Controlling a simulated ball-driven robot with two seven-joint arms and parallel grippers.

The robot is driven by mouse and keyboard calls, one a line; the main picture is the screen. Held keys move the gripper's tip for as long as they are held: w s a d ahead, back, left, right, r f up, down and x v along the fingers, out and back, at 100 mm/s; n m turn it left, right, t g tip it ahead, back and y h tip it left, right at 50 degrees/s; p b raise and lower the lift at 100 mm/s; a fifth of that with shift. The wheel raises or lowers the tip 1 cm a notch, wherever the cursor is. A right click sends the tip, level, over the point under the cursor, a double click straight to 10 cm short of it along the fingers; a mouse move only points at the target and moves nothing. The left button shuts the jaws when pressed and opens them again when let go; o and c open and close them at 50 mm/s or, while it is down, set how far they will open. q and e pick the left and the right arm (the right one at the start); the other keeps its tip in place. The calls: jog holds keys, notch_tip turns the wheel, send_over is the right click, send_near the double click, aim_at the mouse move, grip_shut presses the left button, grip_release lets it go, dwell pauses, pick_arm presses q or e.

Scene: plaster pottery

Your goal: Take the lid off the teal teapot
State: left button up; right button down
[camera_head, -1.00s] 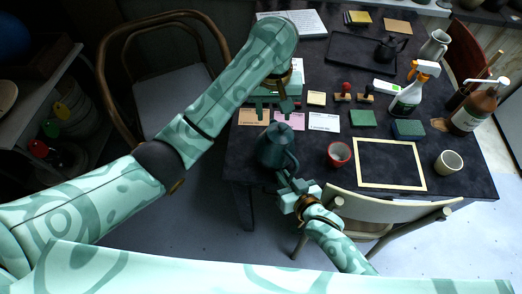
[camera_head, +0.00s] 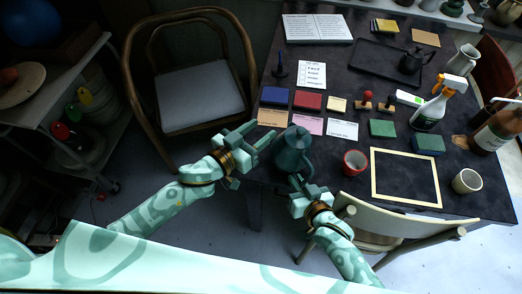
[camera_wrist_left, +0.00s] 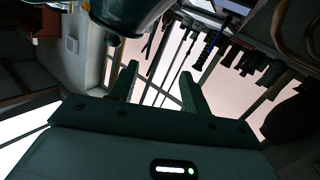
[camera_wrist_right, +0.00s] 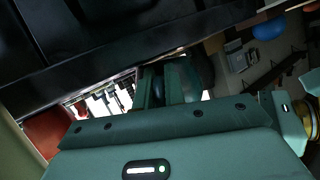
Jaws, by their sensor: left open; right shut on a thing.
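The teal teapot (camera_head: 291,158) is at the table's front left corner in the head view, its knobbed lid (camera_head: 294,134) on top. I cannot tell whether its base touches the table. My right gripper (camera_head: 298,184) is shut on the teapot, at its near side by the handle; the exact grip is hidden. In the right wrist view its fingers (camera_wrist_right: 168,84) are close together against something dark. My left gripper (camera_head: 262,141) is open just left of the teapot, apart from the lid. The left wrist view shows its empty fingers (camera_wrist_left: 157,88) and a rounded teal part of the teapot (camera_wrist_left: 125,14) above them.
A red cup (camera_head: 354,162), a wooden frame (camera_head: 405,205) and a chair (camera_head: 390,225) are to the right. Colour blocks (camera_head: 307,101) and cards (camera_head: 308,125) lie behind the teapot. Another chair (camera_head: 202,98) stands to the left. The floor between is free.

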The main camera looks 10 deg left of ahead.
aim_at(302, 129)
jog(key=shift+s+f, duration=0.2)
jog(key=shift+f, duration=0.05)
pick_arm(q)
jog(key=s+d+m+g+h, duration=0.2)
jog(key=s+d+m+h, duration=0.1)
jog(key=s+m, duration=0.15)
jog(key=x, duration=1)
jog(key=shift+w+d, duration=0.2)
jog(key=shift+d, duration=0.05)
jog(key=shift+c, duration=0.3)
grip_shut()
jog(key=shift+d+r, duration=0.1)
jog(key=shift+r, duration=0.9)
jog(key=shift+r, duration=0.1)
